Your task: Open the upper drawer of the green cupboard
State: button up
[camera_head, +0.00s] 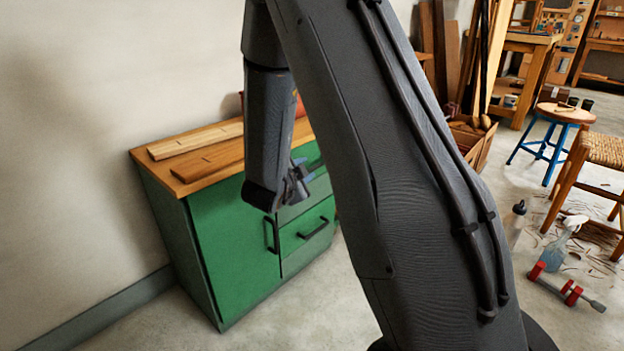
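The green cupboard (231,247) stands against the wall at left, with a wooden top. Its left side has a door with a dark upright handle (271,235). Its right side has drawers. The upper drawer (291,213) looks closed; its front is partly covered by my gripper and arm, and I cannot make out its handle. The lower drawer (306,245) has a dark bar handle and looks closed. My gripper (306,178) is in front of the upper drawer. I cannot tell whether it touches the drawer or how far apart its fingers are.
Wooden boards (195,138) lie on the cupboard top. The floor before the cupboard is clear.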

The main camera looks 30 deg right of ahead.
aim_at(316, 167)
jog(key=shift+w+d+f+m+h+b, duration=0.35)
jog(key=shift+d+f+h+b, duration=0.05)
jog(key=shift+d+f+b, duration=0.15)
jog(key=shift+w+d+f+m+h+b, duration=0.3)
jog(key=shift+d+f+m+h+b, duration=0.1)
jog(key=shift+d+f, duration=0.1)
jog(key=b+x, duration=0.2)
jog(key=x, duration=0.5)
jog(key=shift+w+d+f+b, duration=0.1)
jog(key=shift+b, duration=0.3)
grip_shut()
